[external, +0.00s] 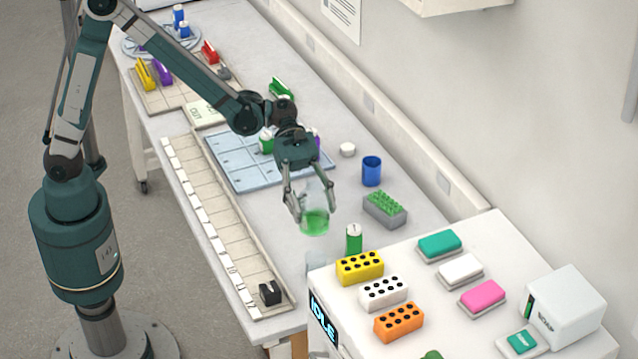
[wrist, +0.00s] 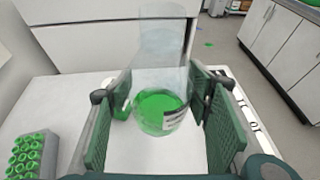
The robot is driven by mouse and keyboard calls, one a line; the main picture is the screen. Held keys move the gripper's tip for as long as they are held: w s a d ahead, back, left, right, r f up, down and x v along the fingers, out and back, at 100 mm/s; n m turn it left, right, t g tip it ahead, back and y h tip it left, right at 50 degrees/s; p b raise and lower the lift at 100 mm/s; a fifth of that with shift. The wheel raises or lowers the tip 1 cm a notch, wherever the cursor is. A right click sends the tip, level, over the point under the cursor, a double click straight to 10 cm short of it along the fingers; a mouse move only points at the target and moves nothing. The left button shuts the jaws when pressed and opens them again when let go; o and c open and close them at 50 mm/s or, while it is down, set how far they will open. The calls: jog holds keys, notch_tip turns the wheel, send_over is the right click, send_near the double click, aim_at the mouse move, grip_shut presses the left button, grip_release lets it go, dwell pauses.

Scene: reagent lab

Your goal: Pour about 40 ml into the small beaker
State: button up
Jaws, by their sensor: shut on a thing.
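My gripper (external: 309,205) is shut on a clear glass beaker (external: 315,222) with green liquid in its lower part. It holds the beaker over the near end of the bench, and the beaker looks about upright. In the wrist view the held beaker (wrist: 162,112) sits between the two green finger pads, with a white label on its side. A faint, empty-looking clear glass vessel (external: 316,264), possibly the small beaker, stands below the gripper, partly hidden by the white machine. Clear glass also shows beyond the held beaker in the wrist view; where one ends is hard to tell.
A green bottle (external: 353,241) stands close right of the held beaker. A grey rack with green tubes (external: 385,209), a blue cup (external: 371,171) and a white cap (external: 347,149) are farther back. The white machine (external: 490,230) bears coloured blocks. A black holder (external: 270,292) sits on the long strip.

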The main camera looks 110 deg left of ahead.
aim_at(314, 228)
jog(key=shift+f, duration=3.95)
jog(key=shift+r+p, duration=0.15)
jog(key=shift+p, duration=0.15)
